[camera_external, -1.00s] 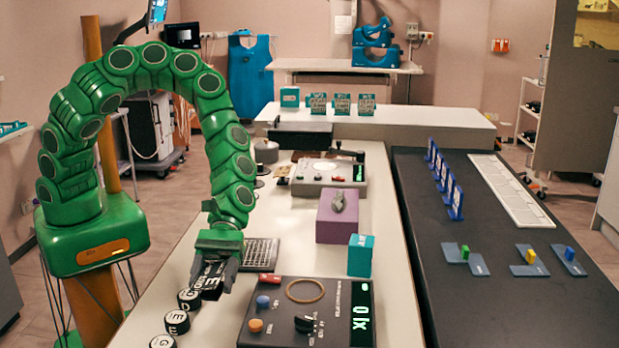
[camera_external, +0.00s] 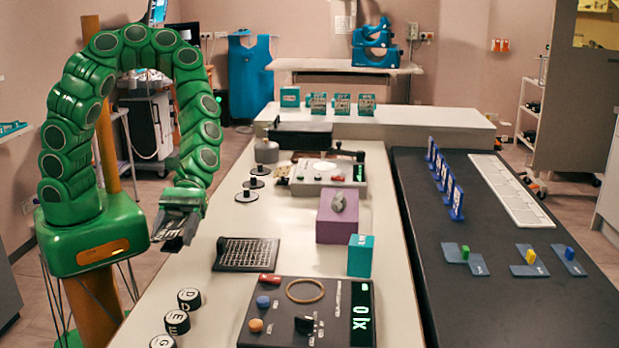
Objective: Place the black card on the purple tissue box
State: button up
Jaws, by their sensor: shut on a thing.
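My gripper (camera_external: 172,242) is over the left edge of the long white table. It is shut on a small dark piece with pale marks, which seems to be the black card (camera_external: 173,244); the dark fingers hide much of it. The purple tissue box (camera_external: 336,226) stands on the table to the right of my gripper, well apart from it. A grey tuft (camera_external: 339,202) sticks up from the middle of its top.
Lettered black pucks (camera_external: 176,322) line the near left edge. A teal box (camera_external: 361,256) and a control panel (camera_external: 307,312) stand nearer. Black discs on pegs (camera_external: 246,196) are farther back.

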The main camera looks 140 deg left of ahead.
jog(key=a+n+t+y, duration=0.1)
jog(key=a+n+y, duration=0.1)
jog(key=a, duration=1)
jog(key=a+n+t+y, duration=0.1)
jog(key=a+n+y, duration=0.2)
jog(key=a, duration=1)
jog(key=a+n+t+y, duration=0.1)
jog(key=a+n+y, duration=0.1)
jog(key=a, duration=1.1)
jog(key=shift+w+t+y, duration=0.3)
jog(key=shift+y, duration=0.1)
notch_tip(320, 180, up, 2)
jog(key=n+y, duration=0.2)
send_over(338, 203)
jog(key=shift+f, duration=3.8)
jog(key=o, duration=1.1)
